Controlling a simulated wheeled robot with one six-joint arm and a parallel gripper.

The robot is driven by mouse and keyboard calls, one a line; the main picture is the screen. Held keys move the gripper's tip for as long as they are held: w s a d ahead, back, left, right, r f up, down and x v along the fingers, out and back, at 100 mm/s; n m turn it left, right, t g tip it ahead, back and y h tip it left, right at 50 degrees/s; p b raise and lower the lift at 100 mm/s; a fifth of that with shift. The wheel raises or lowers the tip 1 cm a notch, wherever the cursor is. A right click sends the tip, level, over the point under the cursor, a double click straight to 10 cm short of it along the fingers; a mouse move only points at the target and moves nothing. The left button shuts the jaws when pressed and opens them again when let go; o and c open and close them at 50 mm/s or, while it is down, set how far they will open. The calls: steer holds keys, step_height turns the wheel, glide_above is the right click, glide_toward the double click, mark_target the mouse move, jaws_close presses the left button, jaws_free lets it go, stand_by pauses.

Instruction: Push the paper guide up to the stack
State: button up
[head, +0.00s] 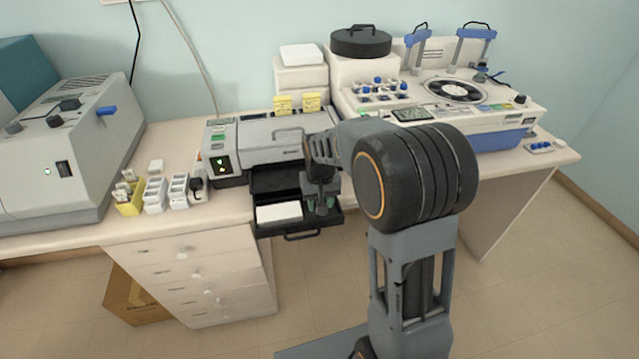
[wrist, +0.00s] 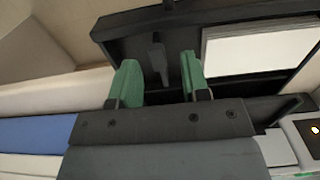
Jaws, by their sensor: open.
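My gripper (head: 320,204) is open over the right part of the pulled-out black paper tray (head: 270,229). In the wrist view its two green fingertips (wrist: 160,79) stand apart, one on each side of a small dark upright tab, which looks like the paper guide (wrist: 157,60). I cannot tell whether either finger touches it. The white paper stack (head: 279,212) lies in the left part of the tray in the head view. In the wrist view the stack (wrist: 260,46) is to the right, with a gap of bare tray between it and the guide. The guide is hidden in the head view.
The grey printer (head: 265,137) stands on the bench right behind the tray. White and yellow racks (head: 154,193) are on the bench to the left. A drawer unit (head: 190,275) is below left. A large white machine (head: 470,115) stands to the right.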

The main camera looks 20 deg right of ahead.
step_height(320, 180, up, 12)
steer(key=shift+r, duration=0.2)
steer(key=shift+c, duration=0.3)
